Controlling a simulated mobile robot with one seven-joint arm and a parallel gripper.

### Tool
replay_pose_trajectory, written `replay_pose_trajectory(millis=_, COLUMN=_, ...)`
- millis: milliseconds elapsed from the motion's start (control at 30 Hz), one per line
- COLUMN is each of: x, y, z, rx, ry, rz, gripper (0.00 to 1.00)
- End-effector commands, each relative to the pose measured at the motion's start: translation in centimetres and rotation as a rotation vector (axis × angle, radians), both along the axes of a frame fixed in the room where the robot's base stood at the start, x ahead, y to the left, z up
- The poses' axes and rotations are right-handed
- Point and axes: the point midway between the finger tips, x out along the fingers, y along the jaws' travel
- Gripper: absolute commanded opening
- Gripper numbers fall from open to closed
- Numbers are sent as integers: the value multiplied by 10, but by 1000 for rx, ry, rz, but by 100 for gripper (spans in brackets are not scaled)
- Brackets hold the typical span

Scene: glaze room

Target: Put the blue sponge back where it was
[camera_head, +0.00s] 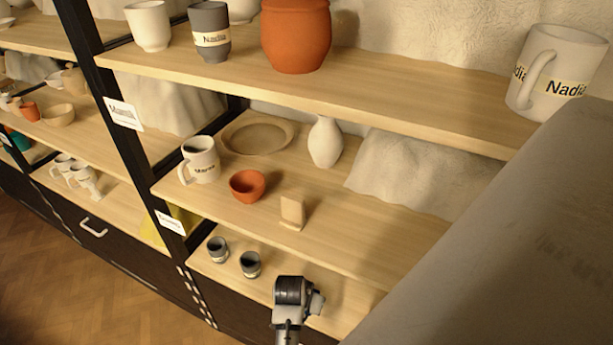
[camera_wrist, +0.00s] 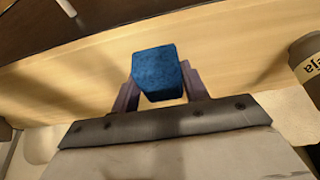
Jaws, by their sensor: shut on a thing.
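In the wrist view the blue sponge (camera_wrist: 156,72) sits between the two fingers of my gripper (camera_wrist: 160,90), which is shut on it. Behind the sponge in that view is a light wooden shelf board (camera_wrist: 60,85); I cannot tell whether the sponge touches it. In the head view my arm's end shows at the bottom, in front of the lowest visible shelf (camera_head: 345,305). The sponge and the fingertips are hidden in the head view.
Two small grey cups (camera_head: 250,264) stand on the lowest shelf, left of my arm. The middle shelf holds a white mug (camera_head: 202,160), an orange bowl (camera_head: 247,186), a small wooden stand (camera_head: 292,212), a white vase (camera_head: 325,142) and a wide dish (camera_head: 257,137). A labelled cup (camera_wrist: 309,62) stands at right.

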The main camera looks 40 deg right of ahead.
Motion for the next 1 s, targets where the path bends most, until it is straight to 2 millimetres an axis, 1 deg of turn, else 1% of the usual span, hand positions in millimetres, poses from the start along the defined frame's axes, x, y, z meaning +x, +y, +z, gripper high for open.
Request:
replay_pose_trajectory(millis=167, x=0, y=0, z=-3, rx=0, ry=0, rz=1, gripper=27)
replay_pose_trajectory(millis=200, x=0, y=0, z=-3, rx=0, ry=-1, rz=1, gripper=46)
replay_pose_trajectory(millis=367, x=0, y=0, z=-3, rx=0, ry=-1, rz=1, gripper=67)
replay_pose_trajectory(millis=633, x=0, y=0, z=-2, rx=0, ry=-1, rz=0, gripper=67)
replay_pose_trajectory(millis=767, x=0, y=2, z=6, rx=-1, ry=-1, rz=1, gripper=67)
replay_pose_trajectory(millis=867, x=-2, y=7, z=21, rx=-2, ry=-2, rz=3, gripper=67)
replay_pose_trajectory(millis=1000, x=-6, y=18, z=49, rx=-3, ry=-3, rz=3, gripper=67)
